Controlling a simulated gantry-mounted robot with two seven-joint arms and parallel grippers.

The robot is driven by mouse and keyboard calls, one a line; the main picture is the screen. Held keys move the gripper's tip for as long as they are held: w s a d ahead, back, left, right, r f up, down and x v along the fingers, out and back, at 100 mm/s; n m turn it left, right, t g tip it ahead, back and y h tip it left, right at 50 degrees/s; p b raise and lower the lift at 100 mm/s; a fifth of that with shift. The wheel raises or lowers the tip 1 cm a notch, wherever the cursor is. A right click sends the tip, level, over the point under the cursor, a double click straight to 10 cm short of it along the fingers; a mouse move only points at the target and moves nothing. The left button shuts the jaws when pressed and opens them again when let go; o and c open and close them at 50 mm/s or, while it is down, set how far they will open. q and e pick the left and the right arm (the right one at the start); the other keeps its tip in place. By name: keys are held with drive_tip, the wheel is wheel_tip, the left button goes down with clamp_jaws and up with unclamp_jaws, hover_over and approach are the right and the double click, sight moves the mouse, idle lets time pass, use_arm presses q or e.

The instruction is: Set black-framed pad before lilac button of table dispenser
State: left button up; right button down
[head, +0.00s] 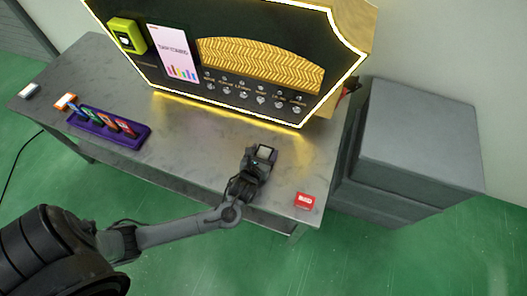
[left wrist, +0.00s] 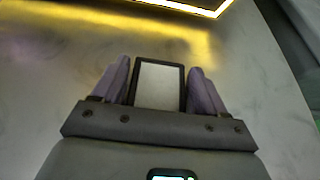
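The black-framed pad (left wrist: 159,85) has a pale grey face and a dark rim. It lies between the two fingers of my left gripper (left wrist: 160,75), which sit close along both its sides. My left gripper looks shut on it. In the head view the pad (head: 265,152) is at the tip of my left gripper (head: 262,160), over the table front. The table dispenser (head: 240,55) stands at the back, black with a glowing edge and a gold panel. A row of small round buttons (head: 243,93) runs along its lower front; I cannot make out which is lilac. My right gripper is not in view.
A purple rack (head: 108,137) with several coloured pieces stands on the left of the grey table (head: 190,150). A red box (head: 305,201) lies near the front right corner. A grey cabinet (head: 420,135) stands right of the table. The table between the pad and the dispenser is clear.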

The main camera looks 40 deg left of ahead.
use_arm(q)
drive_tip(key=o, duration=0.4)
